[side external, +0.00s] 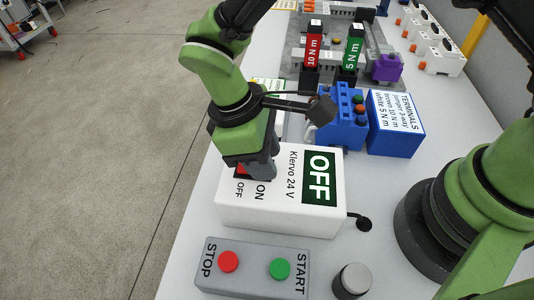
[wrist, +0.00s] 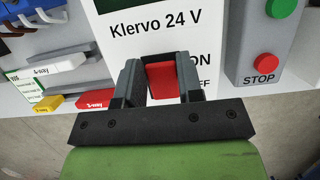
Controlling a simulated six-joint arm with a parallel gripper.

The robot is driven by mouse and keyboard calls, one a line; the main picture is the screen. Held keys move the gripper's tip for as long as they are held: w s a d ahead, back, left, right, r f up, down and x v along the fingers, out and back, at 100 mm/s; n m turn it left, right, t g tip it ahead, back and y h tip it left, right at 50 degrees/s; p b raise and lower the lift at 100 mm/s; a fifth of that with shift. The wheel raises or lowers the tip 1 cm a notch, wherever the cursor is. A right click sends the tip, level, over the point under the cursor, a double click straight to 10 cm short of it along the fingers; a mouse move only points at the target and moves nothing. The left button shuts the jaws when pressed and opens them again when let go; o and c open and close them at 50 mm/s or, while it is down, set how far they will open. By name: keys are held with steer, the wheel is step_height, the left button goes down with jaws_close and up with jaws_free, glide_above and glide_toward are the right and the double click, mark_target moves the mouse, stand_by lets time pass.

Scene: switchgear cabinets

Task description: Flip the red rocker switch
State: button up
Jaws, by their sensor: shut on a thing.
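The red rocker switch (wrist: 162,80) shows between my gripper's two fingers in the wrist view. In the side view only a small part of the red switch (side external: 243,168) shows beside my gripper. The switch is on the white Klervo 24 V box (side external: 285,215), next to the ON and OFF labels. The box's display (side external: 320,177) reads OFF. My gripper (wrist: 161,82) is down at the box's face with its fingers around the switch, shut on it.
A grey box with a red STOP button (side external: 228,261) and a green START button (side external: 280,269) stands in front. A grey knob (side external: 353,280) is beside it. Blue terminal boxes (side external: 395,125) and torque drivers (side external: 312,60) stand behind. Bare tabletop lies left of the white box.

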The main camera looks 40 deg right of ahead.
steer(key=shift+w+a+g+h, duration=0.1)
steer(key=shift+w+g+h, duration=0.05)
steer(key=shift+g+h, duration=0.25)
steer(key=shift+r, duration=0.1)
steer(key=o, duration=0.9)
steer(key=shift+o, duration=0.2)
steer(key=v, duration=1)
